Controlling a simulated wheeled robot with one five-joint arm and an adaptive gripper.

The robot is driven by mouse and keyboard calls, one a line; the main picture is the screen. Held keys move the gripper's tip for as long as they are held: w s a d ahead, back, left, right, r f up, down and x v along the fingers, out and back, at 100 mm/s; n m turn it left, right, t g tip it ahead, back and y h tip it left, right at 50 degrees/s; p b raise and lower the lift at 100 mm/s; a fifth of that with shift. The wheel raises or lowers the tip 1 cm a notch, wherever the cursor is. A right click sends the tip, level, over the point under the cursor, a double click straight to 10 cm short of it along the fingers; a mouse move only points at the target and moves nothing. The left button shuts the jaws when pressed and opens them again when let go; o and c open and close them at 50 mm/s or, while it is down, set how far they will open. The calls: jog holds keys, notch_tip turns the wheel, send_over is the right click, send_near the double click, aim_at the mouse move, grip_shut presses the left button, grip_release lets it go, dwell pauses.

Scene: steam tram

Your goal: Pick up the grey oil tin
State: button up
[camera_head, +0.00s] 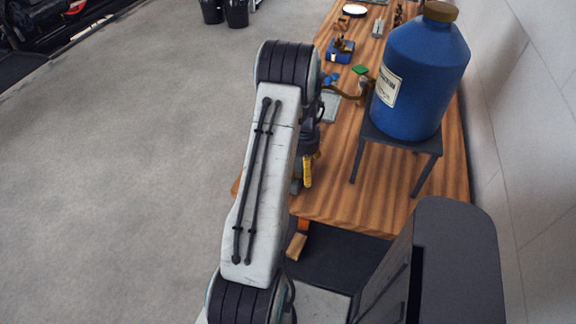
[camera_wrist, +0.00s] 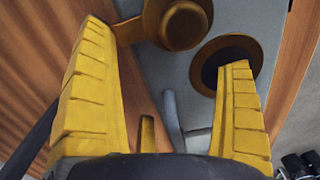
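In the wrist view a grey body, which looks like the grey oil tin (camera_wrist: 255,18), lies ahead between and beyond my fingers. It has a brass cap (camera_wrist: 185,22) and a dark round opening with a brass rim (camera_wrist: 245,46). My gripper (camera_wrist: 165,45) is open, with its yellow fingers wide apart and nothing visibly clamped. The right fingertip overlaps the brass rim in the picture; I cannot tell whether it touches. In the head view my gripper (camera_head: 307,172) is low by the table's left edge, partly hidden by my arm. I cannot make out the tin there.
The wooden table (camera_head: 335,205) carries a big blue bottle (camera_head: 425,75) on a dark stand (camera_head: 400,143) at the right. Small brass and blue items (camera_head: 340,50) lie farther back. A wall is on the right; open floor (camera_head: 130,170) is on the left, with black buckets (camera_head: 235,13) far off.

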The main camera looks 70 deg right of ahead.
jog(key=c, duration=1.3)
jog(key=shift+r, duration=0.1)
